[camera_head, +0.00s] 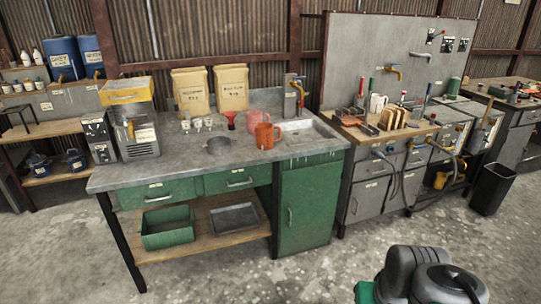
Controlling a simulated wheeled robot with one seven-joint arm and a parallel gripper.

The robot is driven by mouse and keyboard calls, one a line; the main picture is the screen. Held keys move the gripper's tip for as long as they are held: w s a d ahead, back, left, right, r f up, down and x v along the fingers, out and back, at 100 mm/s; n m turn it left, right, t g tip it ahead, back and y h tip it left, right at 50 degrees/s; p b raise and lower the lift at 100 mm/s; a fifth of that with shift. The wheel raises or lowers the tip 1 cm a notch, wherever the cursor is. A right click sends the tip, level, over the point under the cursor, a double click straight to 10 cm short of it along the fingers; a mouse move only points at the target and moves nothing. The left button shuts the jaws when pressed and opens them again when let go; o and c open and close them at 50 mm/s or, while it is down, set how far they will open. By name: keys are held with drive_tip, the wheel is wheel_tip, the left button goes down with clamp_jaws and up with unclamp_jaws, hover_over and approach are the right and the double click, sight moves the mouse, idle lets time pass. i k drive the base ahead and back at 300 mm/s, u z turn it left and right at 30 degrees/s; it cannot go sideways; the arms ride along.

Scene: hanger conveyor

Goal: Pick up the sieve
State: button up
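A small round grey vessel (219,146) sits on the grey worktop, left of the middle. It looks like the sieve, but it is too small to make out mesh or a handle for sure. It stands apart from the things around it. My gripper is not in view; only dark, rounded parts that look like my arm show at the bottom right.
The sieve-like vessel is on a grey worktop (140,176) with green drawers. An orange mug (264,136) stands to its right; a red funnel (231,120) and small white cups (197,124) are behind. A grey machine (133,138) is left. The worktop's front is clear.

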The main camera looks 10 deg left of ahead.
sight(216, 145)
drive_tip(key=z, duration=0.3)
drive_tip(key=i, duration=0.7)
drive_tip(key=u, duration=0.45)
drive_tip(key=i, duration=1.35)
drive_tip(key=u, duration=1.65)
drive_tip(key=i, duration=0.85)
drive_tip(key=u, duration=0.85)
